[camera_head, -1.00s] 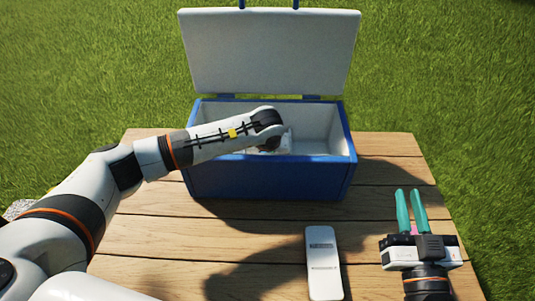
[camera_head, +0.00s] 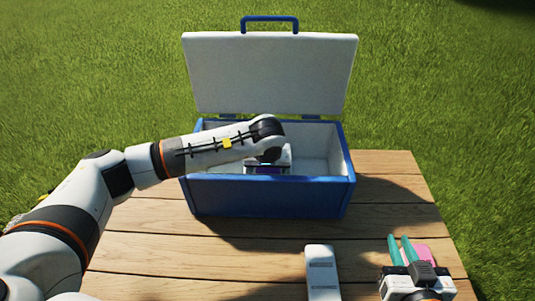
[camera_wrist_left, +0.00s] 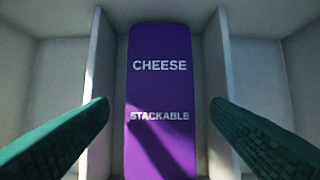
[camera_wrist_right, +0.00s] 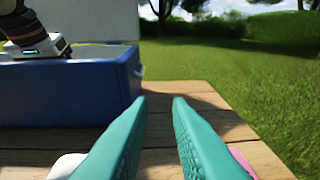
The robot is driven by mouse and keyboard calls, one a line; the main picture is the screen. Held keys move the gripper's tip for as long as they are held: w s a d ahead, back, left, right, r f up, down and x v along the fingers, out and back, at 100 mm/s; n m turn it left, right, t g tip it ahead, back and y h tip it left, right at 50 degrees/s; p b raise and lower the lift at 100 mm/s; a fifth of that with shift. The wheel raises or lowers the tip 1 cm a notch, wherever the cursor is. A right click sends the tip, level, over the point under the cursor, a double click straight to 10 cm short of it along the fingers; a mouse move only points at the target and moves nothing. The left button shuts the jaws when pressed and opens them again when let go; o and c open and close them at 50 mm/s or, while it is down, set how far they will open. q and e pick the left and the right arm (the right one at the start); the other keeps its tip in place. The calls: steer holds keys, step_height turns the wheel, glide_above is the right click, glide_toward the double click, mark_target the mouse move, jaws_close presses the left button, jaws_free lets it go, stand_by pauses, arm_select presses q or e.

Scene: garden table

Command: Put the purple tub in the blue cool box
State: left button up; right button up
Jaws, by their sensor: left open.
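The blue cool box (camera_head: 265,197) stands on the table with its lid raised. The purple tub (camera_wrist_left: 160,80), marked "CHEESE" and "STACKABLE", lies inside the box between pale walls. A strip of purple (camera_head: 268,170) shows behind the front rim in the head view. My left gripper (camera_wrist_left: 160,105) is open, its green fingers on either side of the tub and apart from it. In the head view its fingers are hidden by the wrist and box. My right gripper (camera_wrist_right: 159,98) is open and empty above the table at the right; it also shows in the head view (camera_head: 400,240).
A white flat-sided object (camera_head: 322,272) stands at the table's front middle. A pink object (camera_head: 417,255) is beside my right fingers. The wooden table (camera_head: 385,190) has free room right of the box. Grass lies beyond its edges.

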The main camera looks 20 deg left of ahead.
arm_select(q)
steer(key=p+v, duration=0.1)
steer(key=v, duration=0.5)
steer(key=shift+r, duration=0.25)
arm_select(e)
steer(key=s+d+f+g+h, duration=0.1)
steer(key=s+d+f+g, duration=0.1)
steer(key=s+f+g, duration=0.2)
steer(key=shift+f+g, duration=0.3)
steer(key=shift+f, duration=0.4)
arm_select(q)
steer(key=shift+s+d, duration=0.1)
steer(key=shift+s, duration=0.05)
